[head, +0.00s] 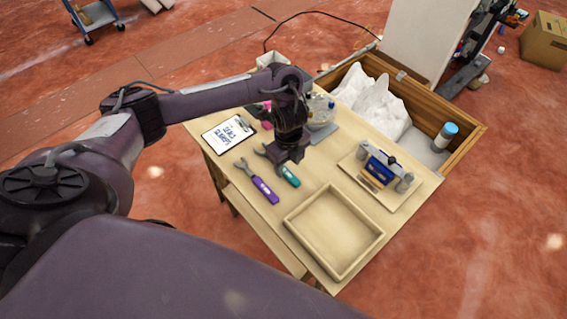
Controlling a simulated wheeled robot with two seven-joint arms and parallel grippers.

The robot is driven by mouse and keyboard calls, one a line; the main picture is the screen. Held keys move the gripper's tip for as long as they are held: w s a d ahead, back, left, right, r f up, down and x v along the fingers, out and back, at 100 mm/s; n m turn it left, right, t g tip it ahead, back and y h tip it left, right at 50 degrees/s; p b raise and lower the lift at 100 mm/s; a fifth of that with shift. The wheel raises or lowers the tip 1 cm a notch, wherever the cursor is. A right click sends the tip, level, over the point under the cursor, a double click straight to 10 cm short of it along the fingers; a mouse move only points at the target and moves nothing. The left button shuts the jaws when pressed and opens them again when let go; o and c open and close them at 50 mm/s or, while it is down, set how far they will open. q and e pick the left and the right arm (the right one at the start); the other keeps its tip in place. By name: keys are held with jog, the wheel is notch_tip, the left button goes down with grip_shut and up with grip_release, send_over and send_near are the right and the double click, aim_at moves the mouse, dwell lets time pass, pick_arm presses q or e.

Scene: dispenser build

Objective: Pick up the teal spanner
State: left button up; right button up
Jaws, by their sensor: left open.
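The teal spanner (290,177) lies on the wooden table (318,178). Its teal handle end and a bit of its grey head show; its middle is hidden behind my left gripper. My left gripper (287,158) points down right over the spanner and is open. I cannot tell whether its fingers touch the spanner. A spanner with a purple handle (264,189) lies beside it, to the left and nearer to me. My right gripper is not in view.
An empty shallow wooden tray (294,222) sits at the table's near end. A clipboard (228,134) lies at the left. A board with a blue dispenser part (380,168) stands at the right. An open wooden crate (455,146) with white sheeting adjoins the table's far side.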

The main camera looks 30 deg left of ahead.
aim_at(288, 173)
pick_arm(q)
notch_tip(288, 173, down, 4)
jog(key=shift+r+b, duration=0.2)
jog(key=shift+b, duration=0.4)
grip_shut()
